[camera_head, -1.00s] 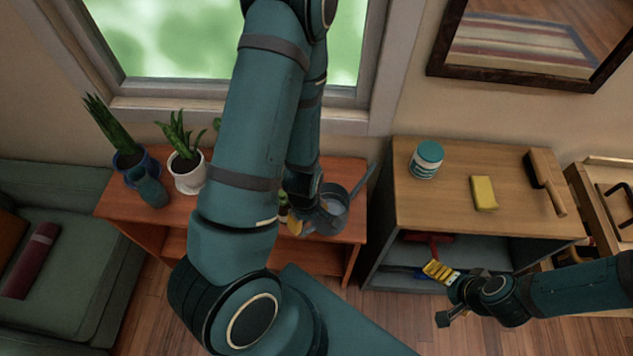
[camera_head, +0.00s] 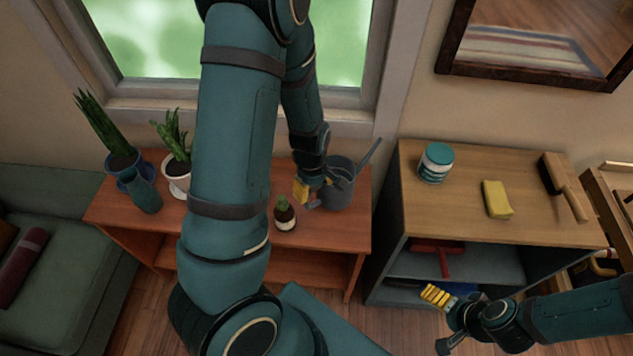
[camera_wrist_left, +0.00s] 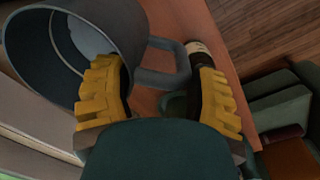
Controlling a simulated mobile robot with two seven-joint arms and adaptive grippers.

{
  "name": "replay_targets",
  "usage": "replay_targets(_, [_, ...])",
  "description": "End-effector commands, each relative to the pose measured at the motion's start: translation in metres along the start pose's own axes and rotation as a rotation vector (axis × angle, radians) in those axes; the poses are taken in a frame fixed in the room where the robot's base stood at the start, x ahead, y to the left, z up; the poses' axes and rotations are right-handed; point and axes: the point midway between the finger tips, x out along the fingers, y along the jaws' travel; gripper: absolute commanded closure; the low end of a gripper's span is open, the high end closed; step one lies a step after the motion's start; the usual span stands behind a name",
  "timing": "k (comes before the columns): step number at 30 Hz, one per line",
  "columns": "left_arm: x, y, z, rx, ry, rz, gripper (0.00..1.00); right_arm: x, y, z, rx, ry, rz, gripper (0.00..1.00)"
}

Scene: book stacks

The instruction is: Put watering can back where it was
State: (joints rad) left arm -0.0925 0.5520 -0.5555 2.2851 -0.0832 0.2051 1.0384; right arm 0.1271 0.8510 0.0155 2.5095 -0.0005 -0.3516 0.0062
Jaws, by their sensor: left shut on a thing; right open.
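The grey watering can (camera_head: 340,190) is at the right end of the red-brown wooden bench under the window, its spout pointing up to the right. My left gripper (camera_head: 311,194) is at its left side, shut on its handle. In the left wrist view the handle (camera_wrist_left: 168,72) of the can passes between the yellow fingers (camera_wrist_left: 160,95). The can looks upright; I cannot tell whether its base touches the bench. My right gripper (camera_head: 442,320) is open and empty, in front of the shelf unit at right.
A small potted cactus (camera_head: 285,214) stands close to the can on the bench (camera_head: 325,240). A blue vase (camera_head: 143,190) and two potted plants are further left.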

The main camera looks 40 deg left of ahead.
Motion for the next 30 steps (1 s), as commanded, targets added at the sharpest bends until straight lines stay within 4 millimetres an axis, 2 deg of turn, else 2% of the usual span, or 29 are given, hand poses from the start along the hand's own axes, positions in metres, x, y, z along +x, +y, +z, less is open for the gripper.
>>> replay_targets(1, [0.001,0.009,-0.010,-0.002,0.003,0.004,0.83,0.002,0.001,0.001,0.000,-0.001,0.000,0.00])
replay_targets(6, [0.002,0.028,-0.029,-0.001,0.002,0.002,0.83,0.004,0.002,0.002,-0.001,-0.004,0.000,0.00])
replay_targets(14, [0.003,0.048,-0.049,-0.001,0.001,0.001,0.83,0.007,0.003,0.003,-0.002,-0.007,-0.001,0.00])
replay_targets(18, [0.019,0.045,-0.047,0.000,0.000,-0.001,0.83,0.011,0.004,0.003,-0.002,-0.007,-0.001,0.00])
replay_targets(30, [0.045,0.044,-0.047,-0.001,0.000,-0.001,0.83,0.018,0.007,0.003,-0.003,-0.004,-0.001,0.00])
